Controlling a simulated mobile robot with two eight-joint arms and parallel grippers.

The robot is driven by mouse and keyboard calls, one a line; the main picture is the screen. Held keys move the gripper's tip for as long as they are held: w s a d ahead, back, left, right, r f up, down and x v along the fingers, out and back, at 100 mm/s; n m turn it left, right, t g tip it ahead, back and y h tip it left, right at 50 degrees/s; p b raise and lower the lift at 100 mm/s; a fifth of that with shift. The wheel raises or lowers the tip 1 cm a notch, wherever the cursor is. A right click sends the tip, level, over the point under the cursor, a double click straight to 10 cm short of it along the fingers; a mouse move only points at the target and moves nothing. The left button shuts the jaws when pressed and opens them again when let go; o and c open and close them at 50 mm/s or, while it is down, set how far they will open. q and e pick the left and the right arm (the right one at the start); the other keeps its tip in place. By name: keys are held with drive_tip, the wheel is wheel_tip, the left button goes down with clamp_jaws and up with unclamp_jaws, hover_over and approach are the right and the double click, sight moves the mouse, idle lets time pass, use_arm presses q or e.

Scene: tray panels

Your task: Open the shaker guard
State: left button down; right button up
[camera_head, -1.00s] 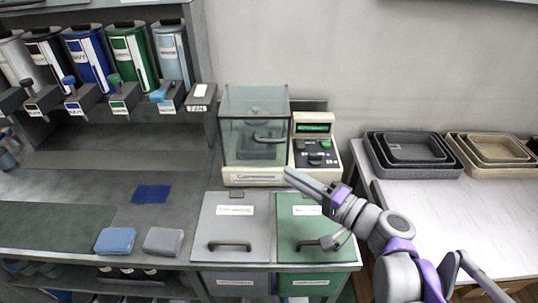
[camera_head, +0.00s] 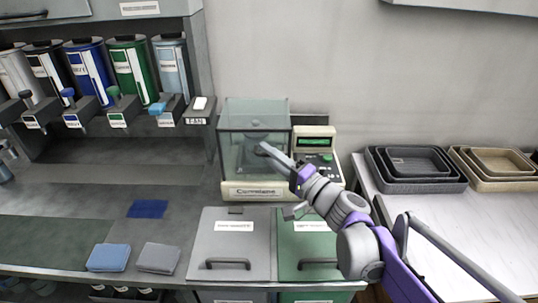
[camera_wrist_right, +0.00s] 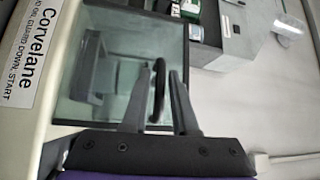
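The shaker guard (camera_head: 240,150) is a clear greenish box over the machine labelled Corvelane (camera_head: 256,190). It appears lowered onto the base. Its dark handle (camera_wrist_right: 158,95) shows in the right wrist view, between my right gripper's fingers. My right gripper (camera_head: 264,148) is in front of the guard's right part in the head view, hiding the handle there. In the wrist view its fingers (camera_wrist_right: 160,72) are apart, one on either side of the handle, with gaps visible. My left gripper is out of view.
A control panel (camera_head: 316,150) with a green display stands right of the guard. Grey (camera_head: 234,245) and green (camera_head: 303,240) lidded bins sit in front. Several coloured canisters (camera_head: 133,68) stand at left. Nested trays (camera_head: 415,168) lie on the white table at right.

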clamp_jaws()
idle(1.5)
